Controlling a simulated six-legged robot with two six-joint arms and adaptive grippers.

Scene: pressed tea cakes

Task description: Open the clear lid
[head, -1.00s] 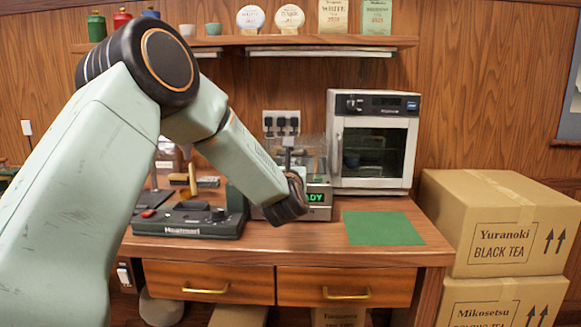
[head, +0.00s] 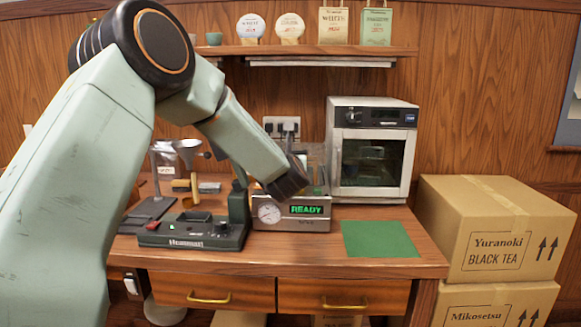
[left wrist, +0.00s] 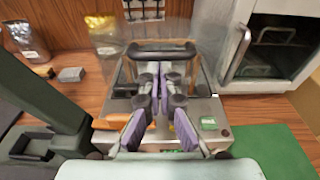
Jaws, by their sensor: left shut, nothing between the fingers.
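The clear lid (head: 317,160) sits over the top of a grey machine (head: 291,219) with a dial and a lit READY display. My left wrist covers part of it in the head view. In the left wrist view the lid (left wrist: 205,48) is see-through, with a dark bar handle (left wrist: 160,50). My left gripper (left wrist: 158,76) is shut and empty, its fingertips over the machine close to the bar. I cannot tell whether they touch it. The fingertips are hidden in the head view. My right gripper is in neither view.
A dark green device (head: 200,229) with a post stands left of the machine. A white oven (head: 372,150) stands close on the right. A green mat (head: 380,239) lies bare at the front right. A shelf (head: 300,53) hangs above, and cartons (head: 497,225) stand right of the table.

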